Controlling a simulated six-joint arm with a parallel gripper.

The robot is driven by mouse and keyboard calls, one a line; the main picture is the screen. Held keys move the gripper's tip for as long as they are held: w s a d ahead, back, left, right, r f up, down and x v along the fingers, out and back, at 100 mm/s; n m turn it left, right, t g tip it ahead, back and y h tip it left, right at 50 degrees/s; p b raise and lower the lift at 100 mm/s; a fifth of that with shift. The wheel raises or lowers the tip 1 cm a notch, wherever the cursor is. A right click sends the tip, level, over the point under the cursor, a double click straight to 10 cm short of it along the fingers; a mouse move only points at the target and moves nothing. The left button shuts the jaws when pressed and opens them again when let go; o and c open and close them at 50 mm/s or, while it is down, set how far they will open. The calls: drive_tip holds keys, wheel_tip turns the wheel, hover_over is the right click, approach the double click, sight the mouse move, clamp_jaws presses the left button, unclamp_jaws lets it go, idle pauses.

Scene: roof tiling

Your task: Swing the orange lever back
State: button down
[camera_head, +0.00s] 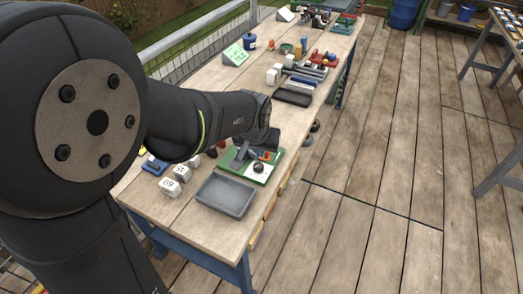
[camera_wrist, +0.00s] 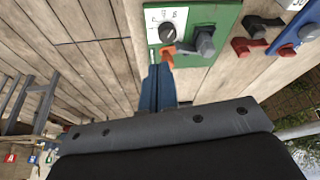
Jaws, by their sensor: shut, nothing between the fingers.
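The orange lever (camera_wrist: 183,49) is on a green panel (camera_wrist: 228,14). In the wrist view it reaches left from a grey post (camera_wrist: 205,41) to just below a black knob (camera_wrist: 167,31) on a white marked dial. My gripper (camera_wrist: 160,67) is shut, its blue fingers together and empty. The fingertips are at the lever's left end; I cannot tell whether they touch it. In the head view the orange lever (camera_head: 265,156) is small, on the green panel (camera_head: 275,164) under my gripper (camera_head: 266,150), and my arm hides part of the surroundings.
A grey tray (camera_head: 225,196) lies in front of the panel, with white numbered blocks (camera_head: 175,180) to its left. Red and blue parts (camera_wrist: 275,46) lie beside the panel in the wrist view. A black tray (camera_head: 293,95) and tools lie farther back.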

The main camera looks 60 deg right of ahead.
drive_tip(key=x, duration=0.9)
drive_tip(key=shift+w+d+f, duration=0.1)
drive_tip(key=shift+f, duration=0.2)
drive_tip(key=d, duration=0.2)
drive_tip(key=shift+w+d+r, duration=0.1)
drive_tip(key=shift+w+d, duration=0.35)
drive_tip(key=shift+d, duration=0.5)
